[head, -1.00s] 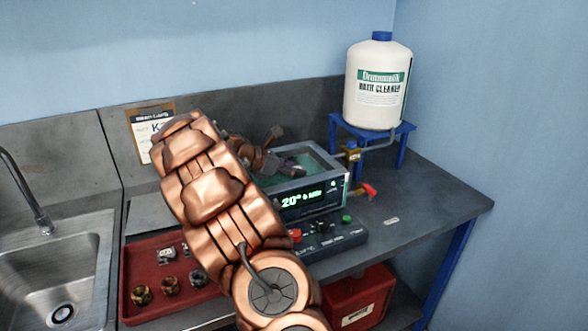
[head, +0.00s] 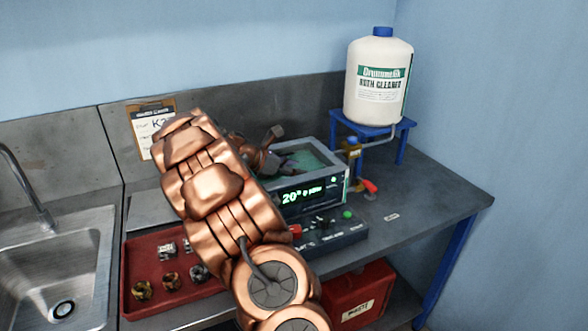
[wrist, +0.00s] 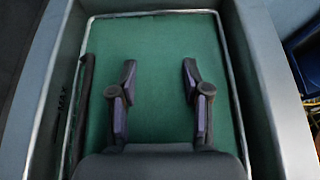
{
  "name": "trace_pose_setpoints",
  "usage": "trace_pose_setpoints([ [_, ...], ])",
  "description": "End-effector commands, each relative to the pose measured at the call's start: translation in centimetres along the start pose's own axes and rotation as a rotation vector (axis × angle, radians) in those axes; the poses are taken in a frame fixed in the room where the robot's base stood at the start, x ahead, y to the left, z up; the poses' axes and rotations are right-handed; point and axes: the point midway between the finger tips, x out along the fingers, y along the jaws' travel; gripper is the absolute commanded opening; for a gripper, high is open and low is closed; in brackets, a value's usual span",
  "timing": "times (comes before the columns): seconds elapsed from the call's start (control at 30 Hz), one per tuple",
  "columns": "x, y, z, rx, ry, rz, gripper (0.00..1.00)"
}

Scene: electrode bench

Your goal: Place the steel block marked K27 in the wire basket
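My gripper (wrist: 157,90) is open over the bath (wrist: 268,110), its two fingers apart with only green liquid seen between them. In the head view my gripper (head: 283,147) is at the bath (head: 335,172), partly hidden by my arm. Several small blocks, such as a silvery one (head: 167,249), sit in the red tray (head: 128,278) at lower left. No K27 mark is readable on any block. A thin pale outline (wrist: 150,13) runs inside the bath walls; I cannot tell whether it is the wire basket's rim. No basket shows clearly.
A control box (head: 345,234) with red and green buttons fronts the bath. A white cleaner bottle (head: 378,85) stands on a blue stand (head: 402,128), with a red-handled valve (head: 370,187) beside the bath. A sink (head: 75,245) is at left. The bench's right end is mostly clear.

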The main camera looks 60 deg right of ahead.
Motion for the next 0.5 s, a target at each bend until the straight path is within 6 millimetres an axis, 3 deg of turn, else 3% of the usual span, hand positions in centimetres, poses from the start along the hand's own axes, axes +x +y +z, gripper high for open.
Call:
trace_pose_setpoints([
  [0.5, -0.47, 0.01, 0.87, 0.002, 0.000, 0.000, 0.58],
])
